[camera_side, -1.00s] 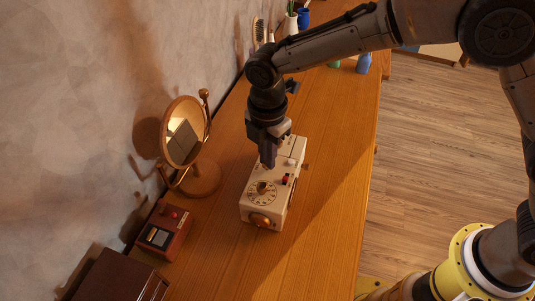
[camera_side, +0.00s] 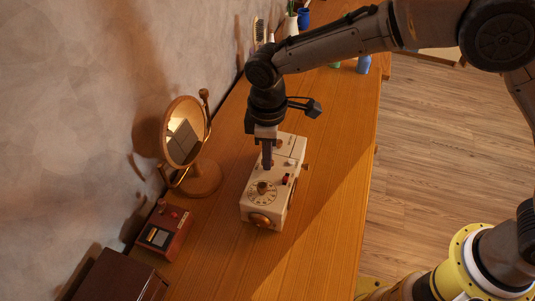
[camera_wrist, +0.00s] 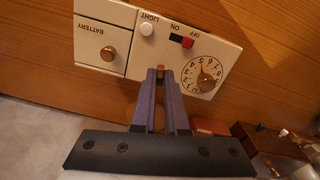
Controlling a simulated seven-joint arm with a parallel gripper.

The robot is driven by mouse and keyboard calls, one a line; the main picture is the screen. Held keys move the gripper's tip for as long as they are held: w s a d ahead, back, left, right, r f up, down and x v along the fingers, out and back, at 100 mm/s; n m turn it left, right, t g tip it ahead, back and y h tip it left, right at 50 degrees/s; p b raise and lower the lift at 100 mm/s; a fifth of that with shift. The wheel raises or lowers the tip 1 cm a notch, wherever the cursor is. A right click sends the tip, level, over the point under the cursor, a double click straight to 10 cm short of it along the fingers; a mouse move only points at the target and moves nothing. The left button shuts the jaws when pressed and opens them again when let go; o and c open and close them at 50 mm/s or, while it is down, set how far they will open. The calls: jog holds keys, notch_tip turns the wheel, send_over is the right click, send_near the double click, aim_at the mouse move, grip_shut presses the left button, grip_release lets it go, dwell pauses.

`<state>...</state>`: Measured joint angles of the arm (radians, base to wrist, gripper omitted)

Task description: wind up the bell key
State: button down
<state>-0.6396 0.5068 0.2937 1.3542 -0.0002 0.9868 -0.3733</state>
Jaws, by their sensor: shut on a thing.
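A cream box (camera_side: 251,206) stands on the wooden desk, with a numbered dial (camera_side: 262,191) on its top near the front end. My gripper (camera_side: 266,167) points down at the box's wall-side edge, behind the dial. In the wrist view, my fingers (camera_wrist: 160,76) are shut on a small brass-brown piece, the bell key (camera_wrist: 160,69), mostly hidden between the tips. In that view the box (camera_wrist: 155,52) also shows a red ON/OFF switch (camera_wrist: 187,42), a white LIGHT button (camera_wrist: 147,29) and a BATTERY lid (camera_wrist: 101,33) with a copper knob.
A round mirror (camera_side: 184,132) on a wooden stand is left of the box. A red-brown box (camera_side: 163,232) with a gauge and a dark brown case (camera_side: 115,279) sit nearer along the wall. The desk right of the cream box is clear.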

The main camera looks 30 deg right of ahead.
jog(key=m, duration=0.4)
jog(key=shift+m, duration=0.3)
jog(key=m, duration=1.4)
jog(key=shift+m, duration=0.3)
jog(key=m, duration=1.3)
jog(key=shift+m, duration=0.3)
jog(key=m, duration=0.4)
jog(key=shift+r+m, duration=0.1)
jog(key=shift+m, duration=0.2)
